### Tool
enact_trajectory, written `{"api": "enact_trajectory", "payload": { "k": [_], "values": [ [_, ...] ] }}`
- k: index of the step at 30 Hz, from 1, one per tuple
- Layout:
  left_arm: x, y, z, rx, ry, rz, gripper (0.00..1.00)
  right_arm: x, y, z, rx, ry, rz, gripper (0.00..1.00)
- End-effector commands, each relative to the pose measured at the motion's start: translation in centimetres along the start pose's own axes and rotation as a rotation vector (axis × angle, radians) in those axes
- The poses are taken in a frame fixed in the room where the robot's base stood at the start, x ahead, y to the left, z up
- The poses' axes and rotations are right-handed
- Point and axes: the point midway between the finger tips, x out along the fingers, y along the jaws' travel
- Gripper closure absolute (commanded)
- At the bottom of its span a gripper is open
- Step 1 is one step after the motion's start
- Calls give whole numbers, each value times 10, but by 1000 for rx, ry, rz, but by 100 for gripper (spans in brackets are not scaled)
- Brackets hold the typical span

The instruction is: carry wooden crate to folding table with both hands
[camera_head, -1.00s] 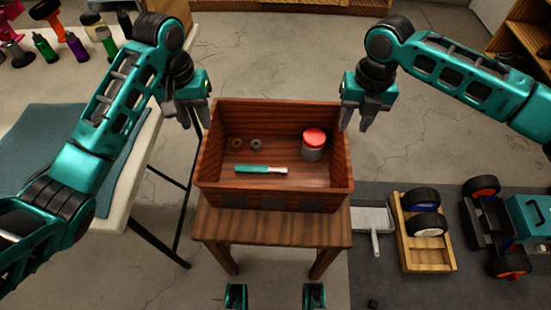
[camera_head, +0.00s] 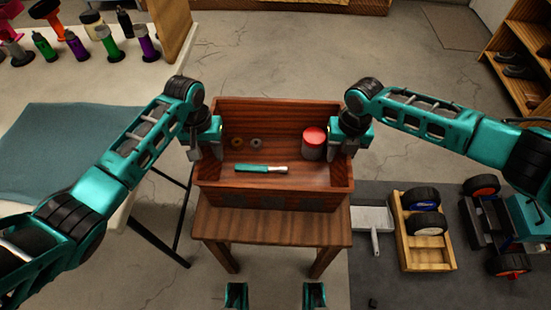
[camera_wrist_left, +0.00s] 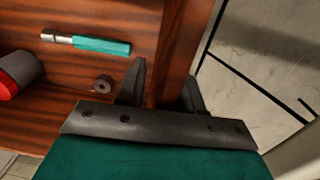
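The wooden crate (camera_head: 270,200) is an open reddish-brown box on a small wooden stool (camera_head: 270,228). It holds a teal-handled tool (camera_head: 262,169), a red-lidded jar (camera_head: 313,143) and two small rings (camera_head: 246,142). My left gripper (camera_head: 205,150) is at the crate's left wall. In the left wrist view its open fingers (camera_wrist_left: 165,82) straddle that wall, one inside and one outside. My right gripper (camera_head: 343,148) is at the right wall beside the jar, its fingers apart around the rim; its outer finger is partly hidden. The folding table (camera_head: 135,62) stands at the left.
A blue-green mat (camera_head: 70,150) covers part of the table; several bottles (camera_head: 107,43) stand at its far side. On the floor at right are a dustpan (camera_head: 372,220), a wooden tray with wheels (camera_head: 425,258) and a teal car (camera_head: 525,215). Shelves (camera_head: 520,65) stand far right.

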Motion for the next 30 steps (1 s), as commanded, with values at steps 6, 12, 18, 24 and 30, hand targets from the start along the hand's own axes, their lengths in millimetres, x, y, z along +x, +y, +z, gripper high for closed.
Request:
{"api": "enact_trajectory", "payload": {
  "k": [6,12,18,24,30],
  "values": [
    [0,0,0,0,0,0,64,0,0,0,0,0,0,64],
    [0,0,0,0,0,0,83,0,0,0,0,0,0,83],
    [0,0,0,0,0,0,100,0,0,0,1,0,0,100],
    [0,0,0,0,0,0,100,0,0,0,1,0,0,100],
    [-1,0,0,0,0,0,100,0,0,0,1,0,0,100]
  ]
}}
